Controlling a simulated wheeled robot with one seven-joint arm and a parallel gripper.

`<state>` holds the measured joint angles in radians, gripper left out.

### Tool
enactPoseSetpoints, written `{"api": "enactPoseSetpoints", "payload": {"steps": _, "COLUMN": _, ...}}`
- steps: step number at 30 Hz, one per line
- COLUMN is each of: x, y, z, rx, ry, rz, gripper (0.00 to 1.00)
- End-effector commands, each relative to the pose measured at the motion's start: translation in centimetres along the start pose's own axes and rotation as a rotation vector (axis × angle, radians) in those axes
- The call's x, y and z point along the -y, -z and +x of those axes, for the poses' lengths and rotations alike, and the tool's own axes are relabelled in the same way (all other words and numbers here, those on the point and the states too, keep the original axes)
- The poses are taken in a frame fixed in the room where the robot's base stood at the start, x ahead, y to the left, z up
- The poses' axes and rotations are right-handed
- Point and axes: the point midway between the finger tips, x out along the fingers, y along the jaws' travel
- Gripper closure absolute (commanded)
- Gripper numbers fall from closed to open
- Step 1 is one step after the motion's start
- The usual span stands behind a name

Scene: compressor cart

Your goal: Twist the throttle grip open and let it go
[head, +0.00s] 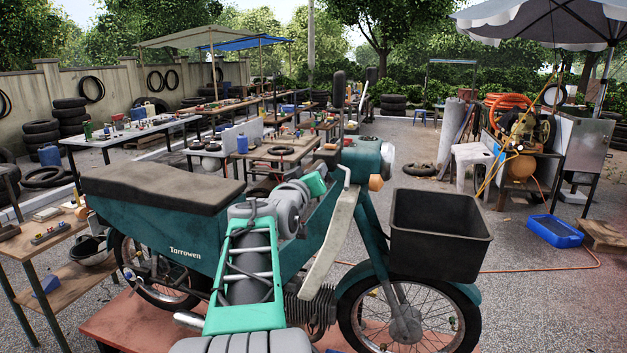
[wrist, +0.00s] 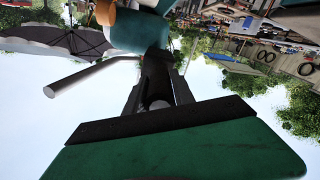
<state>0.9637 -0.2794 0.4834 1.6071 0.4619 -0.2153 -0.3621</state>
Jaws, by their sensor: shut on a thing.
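The throttle grip is a dark, roughly cylindrical grip (wrist: 157,75) at the handlebar end of a teal motorcycle (head: 365,215). In the wrist view my gripper (wrist: 158,88) has its two dark fingers one on each side of this grip, closed on it. A silver lever (wrist: 90,74) with a rounded end sticks out beside it, to the left and apart from the fingers. In the head view my gripper (head: 318,182) is at the handlebar, and the grip is mostly hidden behind it. How far the grip is turned cannot be told.
A black front basket (head: 440,235) hangs over the front wheel. The teal headlamp housing (wrist: 135,30) and an orange indicator (head: 376,182) are close to the grip. The dark seat (head: 160,188) lies left. Workbenches with parts (head: 130,130) stand behind; a compressor cart (head: 520,150) stands right.

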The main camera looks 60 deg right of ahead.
Motion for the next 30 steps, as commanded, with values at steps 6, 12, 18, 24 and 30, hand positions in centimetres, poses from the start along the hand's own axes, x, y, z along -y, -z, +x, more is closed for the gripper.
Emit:
{"api": "enactPoseSetpoints", "payload": {"steps": 6, "x": 0.05, "y": -0.20, "z": -0.01, "rx": -0.002, "ry": -0.002, "rz": -0.199, "gripper": 1.00}}
{"api": "enactPoseSetpoints", "payload": {"steps": 12, "x": 0.03, "y": -0.16, "z": 0.01, "rx": -0.001, "ry": -0.002, "rz": -0.389, "gripper": 1.00}}
{"api": "enactPoseSetpoints", "payload": {"steps": 18, "x": -0.02, "y": -0.06, "z": 0.02, "rx": -0.001, "ry": -0.002, "rz": -0.560, "gripper": 1.00}}
{"api": "enactPoseSetpoints", "payload": {"steps": 24, "x": -0.04, "y": -0.03, "z": 0.02, "rx": -0.001, "ry": -0.001, "rz": -0.692, "gripper": 1.00}}
{"api": "enactPoseSetpoints", "payload": {"steps": 30, "x": -0.06, "y": 0.04, "z": 0.01, "rx": -0.001, "ry": -0.001, "rz": -0.773, "gripper": 1.00}}
